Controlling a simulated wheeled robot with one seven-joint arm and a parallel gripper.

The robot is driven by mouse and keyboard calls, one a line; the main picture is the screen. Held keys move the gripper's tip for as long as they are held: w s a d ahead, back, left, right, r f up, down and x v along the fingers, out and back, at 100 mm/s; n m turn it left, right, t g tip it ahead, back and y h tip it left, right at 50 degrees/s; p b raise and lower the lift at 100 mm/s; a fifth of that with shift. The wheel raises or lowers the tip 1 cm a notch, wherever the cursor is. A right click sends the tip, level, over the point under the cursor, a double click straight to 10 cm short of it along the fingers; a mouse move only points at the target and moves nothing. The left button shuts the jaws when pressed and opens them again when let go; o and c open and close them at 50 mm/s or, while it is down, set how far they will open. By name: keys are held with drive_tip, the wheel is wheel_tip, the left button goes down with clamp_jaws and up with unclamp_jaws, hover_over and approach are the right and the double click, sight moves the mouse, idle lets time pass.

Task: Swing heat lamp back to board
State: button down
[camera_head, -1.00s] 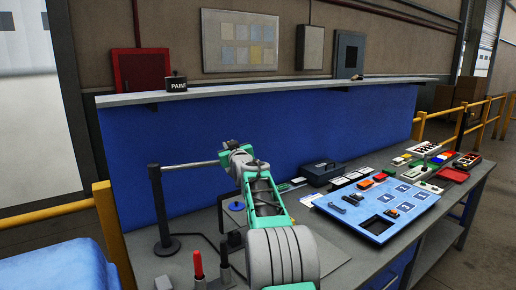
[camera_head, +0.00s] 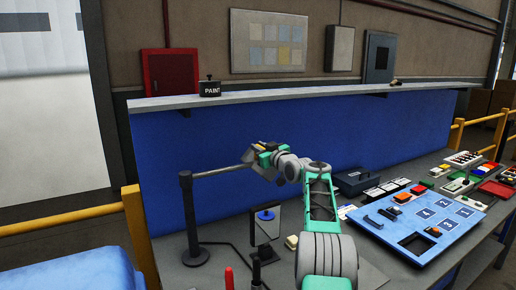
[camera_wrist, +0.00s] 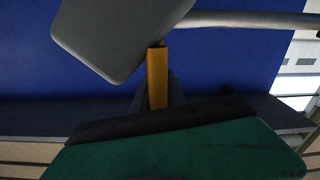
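The heat lamp's black post (camera_head: 187,222) stands on a round base at the bench's left end. Its grey rod (camera_head: 218,171) reaches right from the post top to my gripper (camera_head: 259,152). In the wrist view the rod (camera_wrist: 250,20) meets a grey rounded plate (camera_wrist: 115,35), which looks like the lamp head. An orange bar (camera_wrist: 157,78) stands upright between this plate and my green gripper body. It appears at the fingers, but whether they grip it is unclear. The blue board (camera_head: 455,222) lies on the bench at right, with numbered squares and a dark rectangular recess.
A dark case (camera_head: 356,182), small parts and a red tray (camera_head: 496,189) lie toward the right.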

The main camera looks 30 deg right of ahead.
drive_tip(key=c, duration=1.7)
unclamp_jaws()
drive_tip(key=shift+w+d, duration=0.1)
drive_tip(key=shift+o, duration=0.6)
drive_tip(key=shift+w+d+f, duration=0.15)
drive_tip(key=shift+o, duration=0.9)
drive_tip(key=shift+s+f, duration=0.15)
drive_tip(key=shift+s, duration=0.1)
drive_tip(key=s+b, duration=0.4)
drive_tip(key=s, duration=0.3)
drive_tip(key=shift+s+a+r, duration=0.2)
drive_tip(key=shift+s, duration=0.05)
drive_tip(key=shift+a, duration=0.1)
